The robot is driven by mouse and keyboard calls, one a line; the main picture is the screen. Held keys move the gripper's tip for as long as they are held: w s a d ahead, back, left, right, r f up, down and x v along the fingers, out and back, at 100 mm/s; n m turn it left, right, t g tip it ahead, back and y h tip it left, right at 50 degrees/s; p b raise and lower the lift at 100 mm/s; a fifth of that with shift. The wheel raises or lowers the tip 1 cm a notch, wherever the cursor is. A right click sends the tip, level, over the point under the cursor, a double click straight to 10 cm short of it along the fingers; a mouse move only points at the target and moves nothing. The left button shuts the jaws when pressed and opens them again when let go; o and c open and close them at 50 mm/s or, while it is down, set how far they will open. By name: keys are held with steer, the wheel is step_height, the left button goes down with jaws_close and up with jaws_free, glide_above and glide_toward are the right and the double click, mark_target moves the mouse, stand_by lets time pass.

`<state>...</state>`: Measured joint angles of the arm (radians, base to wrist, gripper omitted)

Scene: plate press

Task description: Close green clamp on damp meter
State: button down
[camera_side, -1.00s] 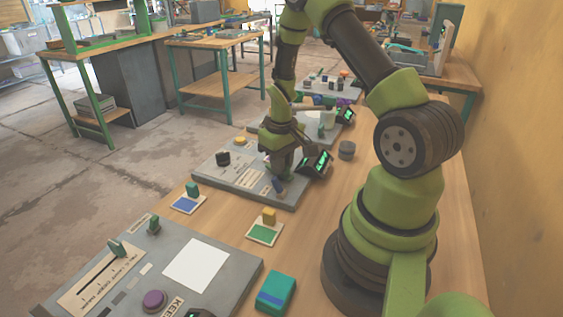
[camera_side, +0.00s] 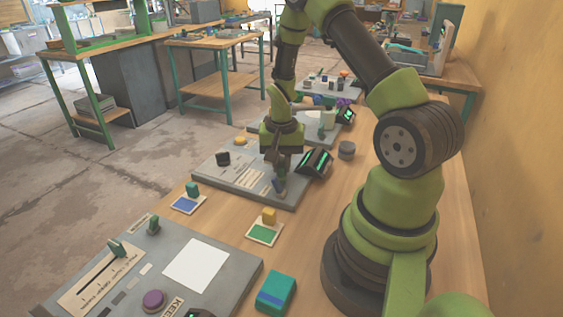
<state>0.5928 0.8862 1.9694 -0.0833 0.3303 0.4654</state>
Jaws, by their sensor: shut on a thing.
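A flat grey panel (camera_side: 222,177) lies in the middle of the bench, with a black knob (camera_side: 223,158), a yellow button (camera_side: 240,141) and pale label strips. A dark box with a lit green display (camera_side: 314,162), perhaps the damp meter's readout, stands at its right edge. My gripper (camera_side: 281,174) points down over the panel's right part, just left of the display. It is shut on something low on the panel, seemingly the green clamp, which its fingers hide. A small blue-grey lever (camera_side: 279,186) shows just in front of the fingertips.
A nearer grey panel (camera_side: 232,263) carries a white sheet, a purple button and green levers. Two small cards with blocks (camera_side: 264,233) and a teal box (camera_side: 276,292) lie on the bench. Another panel lies farther back.

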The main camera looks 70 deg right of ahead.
mark_target(282, 162)
steer(key=shift+m, duration=0.4)
steer(key=c, duration=1.1)
jaws_free()
steer(key=shift+r, duration=0.1)
step_height(282, 162, up, 10)
steer(key=shift+f, duration=0.1)
